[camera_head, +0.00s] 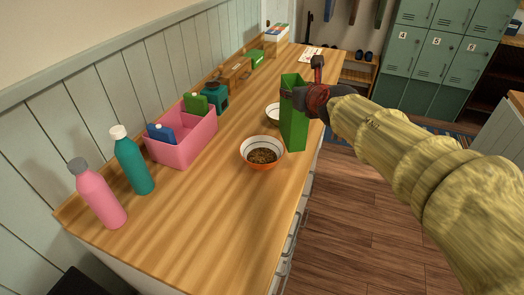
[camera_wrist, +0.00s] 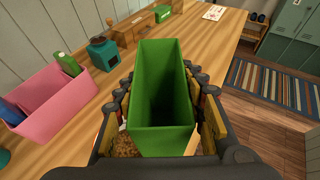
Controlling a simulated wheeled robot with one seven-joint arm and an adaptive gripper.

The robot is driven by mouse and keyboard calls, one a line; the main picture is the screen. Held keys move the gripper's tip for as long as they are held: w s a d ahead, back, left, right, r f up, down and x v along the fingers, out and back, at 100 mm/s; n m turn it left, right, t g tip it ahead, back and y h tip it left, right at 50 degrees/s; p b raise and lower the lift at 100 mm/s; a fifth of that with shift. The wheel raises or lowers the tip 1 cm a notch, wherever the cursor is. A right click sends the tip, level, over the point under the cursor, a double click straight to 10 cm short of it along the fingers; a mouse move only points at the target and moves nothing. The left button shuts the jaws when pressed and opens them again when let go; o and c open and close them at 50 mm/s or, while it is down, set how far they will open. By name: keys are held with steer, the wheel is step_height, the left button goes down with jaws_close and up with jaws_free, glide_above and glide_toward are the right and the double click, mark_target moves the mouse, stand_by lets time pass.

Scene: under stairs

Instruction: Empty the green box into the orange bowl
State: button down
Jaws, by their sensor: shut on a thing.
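The tall green box (camera_head: 293,124) is close to upright, open end up, near the counter's right edge. My gripper (camera_head: 303,98) is shut on it. In the wrist view the fingers sit on both sides of the green box (camera_wrist: 160,62); its inside looks dark and I see no contents, though its bottom is in shadow. The orange bowl (camera_head: 261,166), with a white inside, stands on the counter just left of and nearer than the box. Brown bits lie in it. Part of them shows below the box in the wrist view. I cannot tell whether the box touches the counter.
A second pale bowl (camera_head: 272,113) is partly hidden behind the box. A pink bin (camera_head: 187,146) with several items, a teal bottle (camera_head: 133,163) and a pink bottle (camera_head: 97,197) stand along the wall. The front of the wooden counter (camera_head: 205,225) is clear.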

step_height(320, 180, up, 4)
steer(key=p, duration=0.4)
steer(key=shift+f, duration=0.1)
stand_by(0.5)
